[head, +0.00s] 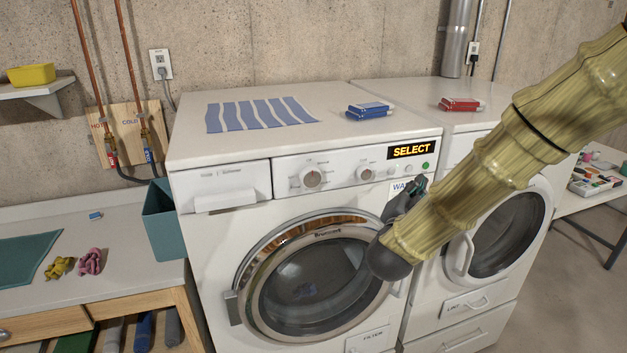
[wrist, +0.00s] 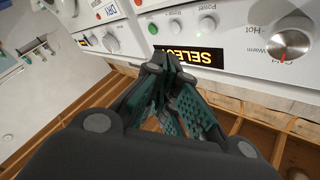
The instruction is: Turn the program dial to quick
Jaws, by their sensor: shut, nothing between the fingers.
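The white washer (head: 222,160) has two round dials on its front panel. The left dial (head: 312,180) has labels too small to read and does not show in the wrist view. The right dial (head: 366,174) shows close up in the wrist view (wrist: 288,44), with a red mark and the words Hot and Warm. The lit display (head: 411,150) reads SELECT; it appears upside down in the wrist view (wrist: 190,55). My gripper (head: 418,188) is shut and empty, in front of the panel's right end below the display. In the wrist view its fingertips (wrist: 163,62) overlap the display's edge; contact cannot be told.
A dryer (head: 500,230) stands close on the right. A striped cloth (head: 260,114), blue boxes (head: 369,110) and red boxes (head: 461,104) lie on top. A teal bin (head: 163,222) stands left.

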